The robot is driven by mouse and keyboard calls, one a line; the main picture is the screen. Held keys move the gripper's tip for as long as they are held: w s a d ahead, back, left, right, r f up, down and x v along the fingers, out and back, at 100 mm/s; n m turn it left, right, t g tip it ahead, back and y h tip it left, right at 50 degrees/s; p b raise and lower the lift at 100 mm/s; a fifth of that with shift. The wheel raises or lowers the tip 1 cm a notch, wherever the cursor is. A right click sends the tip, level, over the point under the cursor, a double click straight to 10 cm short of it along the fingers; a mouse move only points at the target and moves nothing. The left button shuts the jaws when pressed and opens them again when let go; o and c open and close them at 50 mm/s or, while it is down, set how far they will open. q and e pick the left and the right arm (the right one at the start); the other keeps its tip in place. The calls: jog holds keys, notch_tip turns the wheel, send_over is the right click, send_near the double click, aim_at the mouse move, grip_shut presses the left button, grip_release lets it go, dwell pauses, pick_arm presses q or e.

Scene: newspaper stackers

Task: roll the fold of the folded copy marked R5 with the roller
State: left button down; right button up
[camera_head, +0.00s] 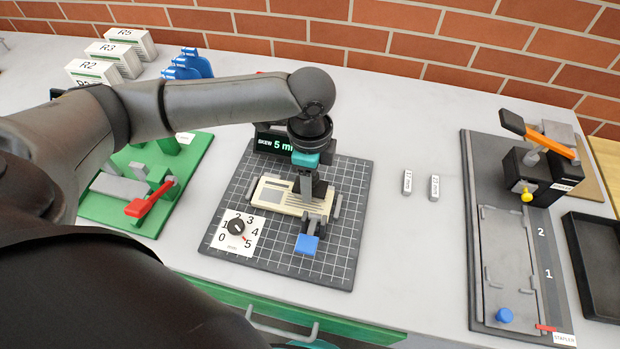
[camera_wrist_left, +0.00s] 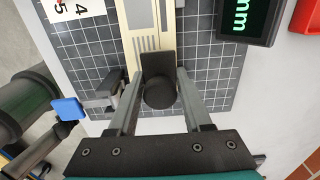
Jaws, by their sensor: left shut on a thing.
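A cream folded copy (camera_head: 280,195) with grey print lies on the dark gridded mat (camera_head: 340,255); it also shows in the left wrist view (camera_wrist_left: 142,20). I cannot read an R5 mark on it. My left gripper (camera_head: 307,192) points down over the copy's right part. In the wrist view, its two fingers (camera_wrist_left: 159,76) are shut on a dark tool with a round end and a flat plate (camera_wrist_left: 158,63), which looks like the roller. The tool covers part of the copy; I cannot tell whether it touches it. My right gripper is not in view.
A blue-handled clamp (camera_head: 307,243) and a dial (camera_head: 236,227) sit on the mat. The skew display (camera_head: 275,145) reads 5 mm behind. A green fixture with a red lever (camera_head: 150,198) stands left, a stapler (camera_head: 535,165) right. Labelled stacks (camera_head: 127,40) stand back left.

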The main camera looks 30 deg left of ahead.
pick_arm(q)
jog(key=shift+f, duration=0.4)
jog(key=shift+a, duration=0.1)
jog(key=shift+s+a+r+p, duration=0.1)
jog(key=shift+s+a+p, duration=0.05)
jog(key=shift+a+p, duration=0.5)
jog(key=shift+s+a+p, duration=0.25)
jog(key=shift+a+p, duration=0.45)
jog(key=shift+a, duration=0.3)
jog(key=shift+a, duration=0.1)
jog(key=shift+s+a+f+p, duration=0.15)
jog(key=shift+a+p, duration=0.1)
jog(key=shift+a, duration=0.1)
jog(key=shift+s+a+f+p, duration=0.1)
jog(key=shift+s+a+p, duration=0.05)
jog(key=shift+a+p, duration=0.15)
jog(key=shift+a, duration=0.15)
jog(key=shift+s+a+p, duration=0.25)
jog(key=shift+a+p, duration=0.3)
jog(key=shift+a, duration=0.2)
jog(key=shift+d, duration=0.1)
